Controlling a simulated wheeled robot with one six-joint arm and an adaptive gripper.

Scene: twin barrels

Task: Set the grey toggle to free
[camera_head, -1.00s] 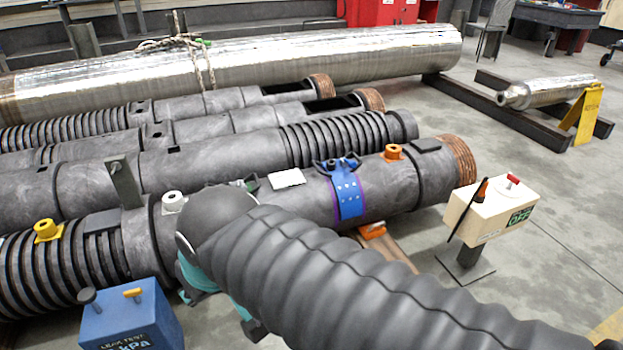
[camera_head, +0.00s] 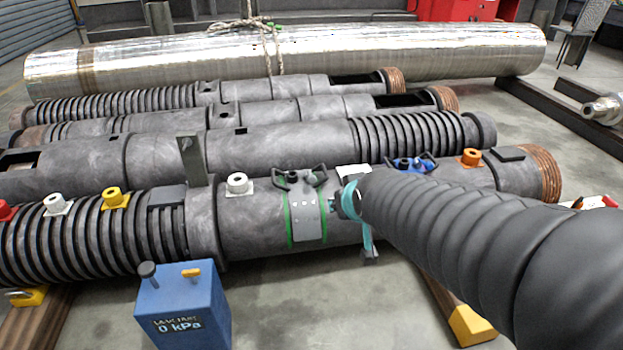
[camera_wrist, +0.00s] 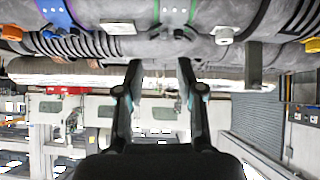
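The grey toggle (camera_head: 306,212) is a grey strap with green edges around the front barrel (camera_head: 262,233). A dark two-armed handle (camera_head: 299,178) sits on top of it. My gripper (camera_head: 357,208) is just right of the toggle in the head view, apart from it as far as I can tell, with its fingertips partly hidden. In the wrist view, which looks upside down, the fingers (camera_wrist: 160,66) are spread with nothing between them. The grey toggle (camera_wrist: 173,12) and its handle (camera_wrist: 178,33) show beyond the fingertips.
A blue toggle (camera_head: 412,165) is partly behind my arm. A white port (camera_head: 237,184) and an upright grey plate (camera_head: 192,160) stand left of the grey toggle. A blue gauge box (camera_head: 183,308) reading 0 kPa stands in front. More barrels lie behind.

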